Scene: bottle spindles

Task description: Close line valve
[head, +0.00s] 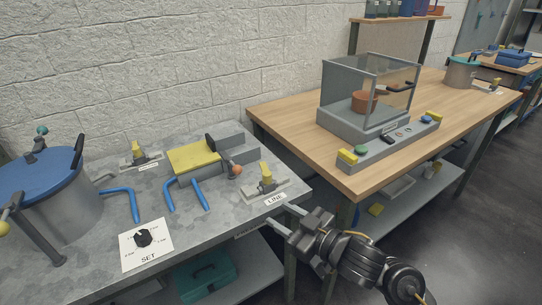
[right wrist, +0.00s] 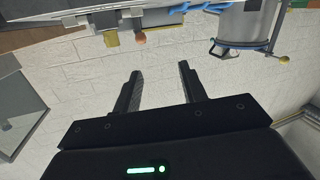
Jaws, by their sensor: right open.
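The line valve (head: 266,181) has a yellow handle that stands up from a pale metal body. It sits near the right front corner of the grey bench, behind the LINE label (head: 276,199). My right gripper (head: 284,217) is open and empty at the bench's front right edge, in front of the valve and apart from it. In the right wrist view, the open fingers (right wrist: 160,72) have nothing between them. A yellow part that looks like the valve handle (right wrist: 111,39) shows above them, by an orange knob (right wrist: 139,37). My left gripper is not in view.
A clamp device with a yellow plate (head: 194,158), blue handles and an orange knob (head: 235,169) stands left of the valve. A blue-lidded pot (head: 48,195) and a SET dial (head: 144,238) are further left. A wooden table (head: 290,118) with a clear box stands right.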

